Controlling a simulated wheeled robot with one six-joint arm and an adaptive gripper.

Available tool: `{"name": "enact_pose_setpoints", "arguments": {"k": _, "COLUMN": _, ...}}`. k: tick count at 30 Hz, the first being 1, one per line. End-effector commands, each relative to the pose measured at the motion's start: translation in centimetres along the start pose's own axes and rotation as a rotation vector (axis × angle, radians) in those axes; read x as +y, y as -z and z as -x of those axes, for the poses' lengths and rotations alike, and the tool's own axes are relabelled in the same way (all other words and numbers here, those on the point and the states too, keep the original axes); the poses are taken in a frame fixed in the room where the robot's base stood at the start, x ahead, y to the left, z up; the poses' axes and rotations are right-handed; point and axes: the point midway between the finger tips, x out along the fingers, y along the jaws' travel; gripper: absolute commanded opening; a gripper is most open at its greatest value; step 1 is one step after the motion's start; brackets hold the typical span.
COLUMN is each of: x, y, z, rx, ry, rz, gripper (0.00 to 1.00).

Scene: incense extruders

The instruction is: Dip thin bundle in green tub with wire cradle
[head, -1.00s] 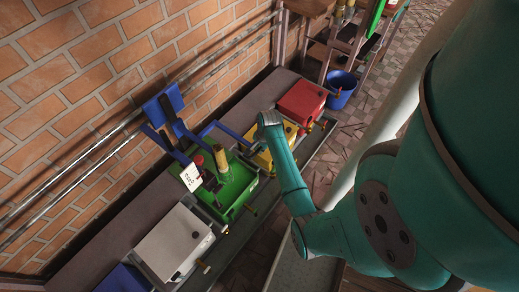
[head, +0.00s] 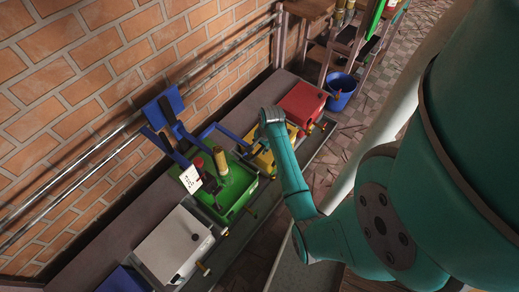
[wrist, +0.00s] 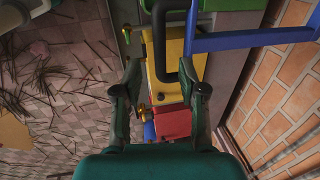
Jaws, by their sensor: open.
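The green tub (head: 241,198) sits on the bench in the head view, between the white box and the yellow unit. A tan cylindrical bundle (head: 220,161) stands upright at it. A red-topped post and a white card (head: 190,179) are beside the bundle. I cannot make out a wire cradle for certain. My gripper (wrist: 164,68) is open above the yellow unit, to the right of the green tub in the head view. A dark bent bar (wrist: 160,45) shows between the fingers in the wrist view; I cannot tell whether it is held. A thin bundle is not clearly visible.
The yellow unit (wrist: 171,50) and red box (head: 302,103) are near my gripper, with the white box (head: 174,243) at the other end. A blue frame (head: 165,108) rises behind the green tub. A brick wall with pipes bounds the bench. A blue bucket (head: 341,90) stands beyond.

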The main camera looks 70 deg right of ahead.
Motion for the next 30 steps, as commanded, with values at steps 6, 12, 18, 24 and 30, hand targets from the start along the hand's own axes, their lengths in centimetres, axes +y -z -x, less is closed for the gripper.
{"name": "enact_pose_setpoints", "arguments": {"k": 6, "x": -0.1, "y": 0.0, "z": 4.5, "rx": 0.002, "ry": 0.002, "rz": 0.0, "gripper": 0.41}}
{"name": "enact_pose_setpoints", "arguments": {"k": 12, "x": -0.1, "y": 0.1, "z": 7.2, "rx": 0.002, "ry": 0.002, "rz": 0.0, "gripper": 0.41}}
{"name": "enact_pose_setpoints", "arguments": {"k": 18, "x": 0.0, "y": 0.0, "z": 8.2, "rx": 0.001, "ry": 0.001, "rz": 0.0, "gripper": 0.41}}
{"name": "enact_pose_setpoints", "arguments": {"k": 24, "x": 0.0, "y": 0.0, "z": 8.2, "rx": 0.0, "ry": 0.0, "rz": 0.0, "gripper": 0.41}}
{"name": "enact_pose_setpoints", "arguments": {"k": 30, "x": 0.0, "y": 0.0, "z": 8.2, "rx": 0.0, "ry": 0.0, "rz": 0.0, "gripper": 0.41}}
